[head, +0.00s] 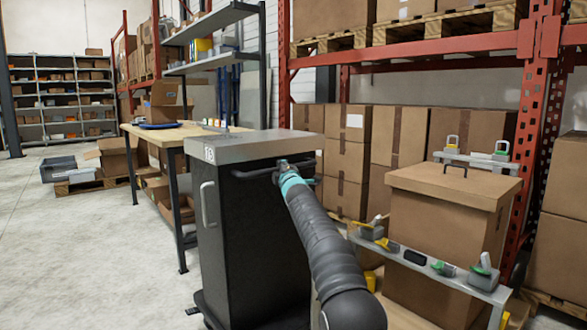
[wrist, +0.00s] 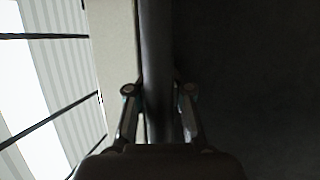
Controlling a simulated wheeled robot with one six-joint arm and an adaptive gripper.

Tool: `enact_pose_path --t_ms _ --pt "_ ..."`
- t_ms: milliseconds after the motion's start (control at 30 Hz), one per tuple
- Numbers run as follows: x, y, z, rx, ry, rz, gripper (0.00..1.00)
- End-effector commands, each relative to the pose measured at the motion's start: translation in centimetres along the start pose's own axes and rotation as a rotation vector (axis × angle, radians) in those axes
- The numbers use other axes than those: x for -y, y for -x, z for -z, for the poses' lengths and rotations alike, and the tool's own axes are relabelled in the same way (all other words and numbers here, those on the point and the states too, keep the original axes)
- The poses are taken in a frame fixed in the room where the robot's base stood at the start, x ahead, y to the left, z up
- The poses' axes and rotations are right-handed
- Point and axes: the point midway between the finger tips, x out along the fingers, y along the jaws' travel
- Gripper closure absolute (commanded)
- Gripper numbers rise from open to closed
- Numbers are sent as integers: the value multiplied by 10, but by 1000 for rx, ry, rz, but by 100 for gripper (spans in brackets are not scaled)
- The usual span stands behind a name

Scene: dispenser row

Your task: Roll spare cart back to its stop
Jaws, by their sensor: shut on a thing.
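The spare cart (head: 250,235) is a tall dark cabinet with a grey top, standing upright on the floor in the middle of the head view. It has a pale upright handle on its left side and a small label at the top corner. My gripper (head: 283,167) is at the cart's near upper edge, shut on its dark horizontal handle bar (head: 257,172). In the wrist view, the bar (wrist: 156,60) runs between the two fingers of my gripper (wrist: 160,92). I cannot make out the stop; the cart's far base is hidden.
A wooden workbench (head: 160,134) stands behind the cart to the left. A carton-like stand with a rail of dispensers (head: 430,265) is close on the right, before a red rack (head: 535,110). A grey crate (head: 58,168) lies far left.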

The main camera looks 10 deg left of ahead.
Motion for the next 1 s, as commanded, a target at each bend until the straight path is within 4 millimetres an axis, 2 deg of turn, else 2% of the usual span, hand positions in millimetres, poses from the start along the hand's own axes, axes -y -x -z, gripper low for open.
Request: enact_pose_path --t_ms 33,100,367,1000 --pt "15 -1 2 -1 -3 20 100" --pt "16 -1 6 -4 -3 21 100" --pt "18 -2 14 -14 -4 22 100" --pt "17 -1 4 -4 -2 21 100"
